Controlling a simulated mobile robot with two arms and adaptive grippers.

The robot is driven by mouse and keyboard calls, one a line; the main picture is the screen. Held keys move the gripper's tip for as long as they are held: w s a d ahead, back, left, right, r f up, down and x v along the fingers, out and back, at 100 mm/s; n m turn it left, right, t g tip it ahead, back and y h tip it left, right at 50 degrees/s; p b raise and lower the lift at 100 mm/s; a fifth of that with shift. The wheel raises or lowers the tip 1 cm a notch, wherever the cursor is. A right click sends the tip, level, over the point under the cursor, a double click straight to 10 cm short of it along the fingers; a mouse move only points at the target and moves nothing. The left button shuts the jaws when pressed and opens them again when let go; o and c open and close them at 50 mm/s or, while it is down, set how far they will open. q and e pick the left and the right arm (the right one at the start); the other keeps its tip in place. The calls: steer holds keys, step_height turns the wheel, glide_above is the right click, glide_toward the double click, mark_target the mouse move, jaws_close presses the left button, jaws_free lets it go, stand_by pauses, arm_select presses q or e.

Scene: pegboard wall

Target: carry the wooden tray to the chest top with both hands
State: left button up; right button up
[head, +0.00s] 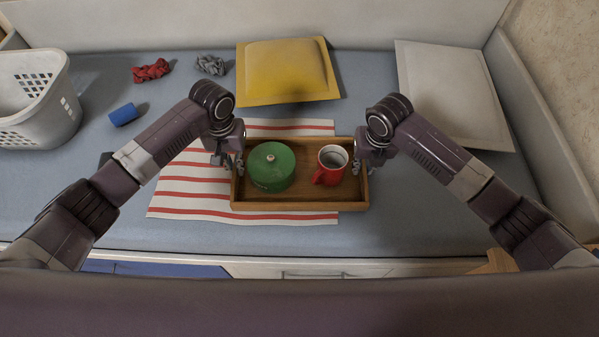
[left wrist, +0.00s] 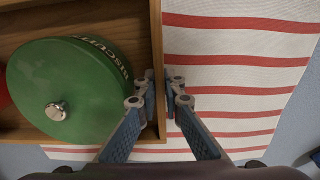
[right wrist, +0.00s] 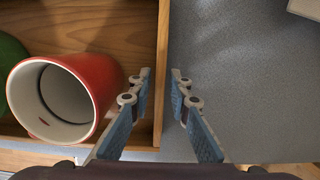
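The wooden tray (head: 290,205) sits on a striped cloth on the blue-grey cushioned bench. It holds a green round tin (head: 270,168) with a knob and a red mug (head: 331,166). My left gripper (head: 234,162) is at the tray's left wall; in the left wrist view its fingers (left wrist: 160,82) are close together on both sides of that wall (left wrist: 156,40). My right gripper (head: 358,163) is at the right wall; in the right wrist view its fingers (right wrist: 161,80) straddle the wall (right wrist: 163,35) with a small gap. I cannot identify the chest top.
The red-striped cloth (head: 185,190) extends left of the tray. Behind lie a yellow cushion (head: 285,72) and a pale cushion (head: 450,90). A white basket (head: 35,100), a blue roll (head: 124,114), and red (head: 151,70) and grey (head: 210,65) cloths are on the left.

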arm_select(q)
jaws_close()
arm_select(e)
jaws_close()
arm_select(q)
steer(key=shift+w+r, duration=0.1)
steer(key=shift+r, duration=0.05)
arm_select(e)
steer(key=shift+w+r, duration=0.1)
steer(key=shift+r, duration=0.05)
arm_select(q)
steer(key=shift+r, duration=0.1)
arm_select(e)
steer(key=shift+r, duration=0.1)
